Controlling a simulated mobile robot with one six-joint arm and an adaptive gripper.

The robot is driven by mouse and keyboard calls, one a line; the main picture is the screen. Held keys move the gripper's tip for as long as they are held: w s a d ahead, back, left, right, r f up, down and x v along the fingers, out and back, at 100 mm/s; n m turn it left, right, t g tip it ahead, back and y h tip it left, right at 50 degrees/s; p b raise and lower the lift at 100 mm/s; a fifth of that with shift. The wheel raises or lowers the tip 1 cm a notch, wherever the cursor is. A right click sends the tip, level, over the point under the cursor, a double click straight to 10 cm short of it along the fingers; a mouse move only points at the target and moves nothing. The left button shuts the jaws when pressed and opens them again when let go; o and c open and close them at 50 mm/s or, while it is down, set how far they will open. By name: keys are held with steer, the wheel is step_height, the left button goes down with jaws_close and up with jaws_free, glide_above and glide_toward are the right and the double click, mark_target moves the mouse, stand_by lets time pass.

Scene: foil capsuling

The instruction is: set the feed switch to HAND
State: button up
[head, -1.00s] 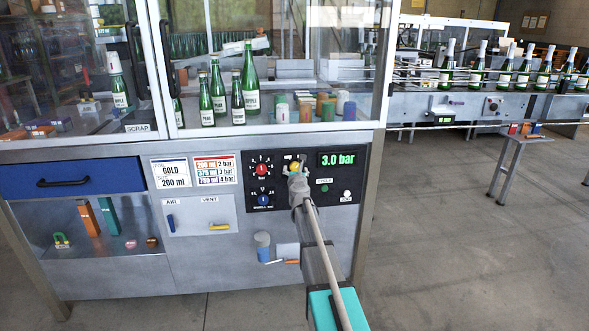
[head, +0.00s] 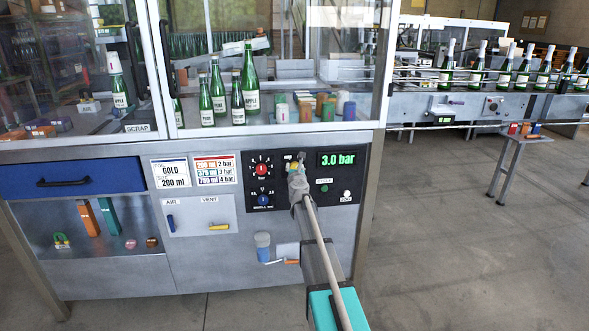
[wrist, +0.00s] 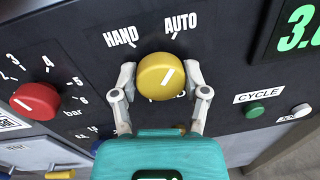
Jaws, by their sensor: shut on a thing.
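The feed switch is a round yellow knob (wrist: 161,77) on the black panel, with HAND and AUTO printed above it in the wrist view. Its white pointer line tilts up and to the right, towards AUTO. The label below it is mostly hidden. My gripper (wrist: 160,76) has one finger on each side of the knob and is shut on it. In the head view my gripper (head: 298,172) reaches the upper middle of the panel and hides most of the knob.
A red knob (wrist: 36,101) marked in bar is left of the switch. A green CYCLE button (wrist: 255,110) and a white button (wrist: 301,110) are to its right. The display (head: 338,158) reads 3.0 bar. A blue knob (head: 263,200) sits lower left on the panel.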

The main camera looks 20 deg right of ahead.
steer(key=shift+c, duration=0.2)
steer(key=shift+n, duration=0.3)
steer(key=n, duration=0.6)
steer(key=shift+b, duration=0.4)
steer(key=n, duration=0.4)
steer(key=shift+w+f+t, duration=0.1)
steer(key=shift+t, duration=0.2)
steer(key=shift+a+n+y+b, duration=0.1)
steer(key=shift+n+y+b, duration=0.25)
steer(key=shift+n, duration=1.55)
steer(key=o, duration=1.1)
steer(key=shift+o, duration=0.2)
